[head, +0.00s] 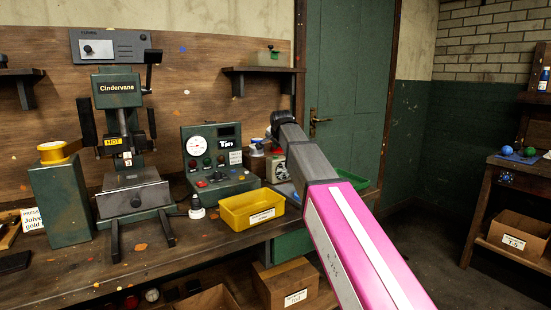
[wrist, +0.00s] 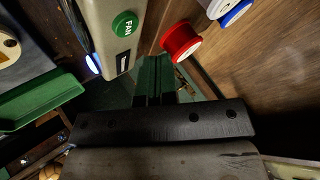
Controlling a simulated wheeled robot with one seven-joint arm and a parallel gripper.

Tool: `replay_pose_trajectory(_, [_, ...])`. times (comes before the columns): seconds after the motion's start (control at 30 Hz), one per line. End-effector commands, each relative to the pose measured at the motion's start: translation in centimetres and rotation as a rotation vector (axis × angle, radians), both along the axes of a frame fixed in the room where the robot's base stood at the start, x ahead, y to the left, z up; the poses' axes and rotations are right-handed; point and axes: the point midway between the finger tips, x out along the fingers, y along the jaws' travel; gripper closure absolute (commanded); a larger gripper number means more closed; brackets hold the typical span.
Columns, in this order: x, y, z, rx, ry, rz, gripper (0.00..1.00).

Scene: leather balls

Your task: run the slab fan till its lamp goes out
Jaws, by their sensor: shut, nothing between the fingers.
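The fan unit, a pale beige box with a round grille (head: 277,170), stands on the bench beyond the yellow bin. In the wrist view its near face (wrist: 108,35) carries a green button marked FAN (wrist: 124,24) and a small dark label. A bright blue-white glow (wrist: 93,63) shows at the box's left edge; I cannot tell whether it is the lamp. My gripper (wrist: 155,82) is shut and empty, its dark green fingers to the lower right of the button and apart from it in the picture. In the head view my arm hides the gripper.
A red spool-like thing (wrist: 181,42) and a white-and-blue item (wrist: 230,10) lie right of the box in the wrist view. A green tray (wrist: 40,98) is at left. The yellow bin (head: 237,212), gauge panel (head: 220,181) and press (head: 133,196) stand along the bench.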

Motion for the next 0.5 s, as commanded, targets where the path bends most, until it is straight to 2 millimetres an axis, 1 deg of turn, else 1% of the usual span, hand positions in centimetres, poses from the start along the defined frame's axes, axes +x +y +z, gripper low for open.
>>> replay_pose_trajectory(0.3, [0.1, 0.0, 2.8, 0.001, -0.001, 0.001, 1.00])
replay_pose_trajectory(0.4, [0.0, 0.0, 3.3, 0.000, 0.001, 0.001, 1.00])
replay_pose_trajectory(0.5, [0.0, 0.0, 3.4, 0.000, 0.001, 0.001, 1.00])
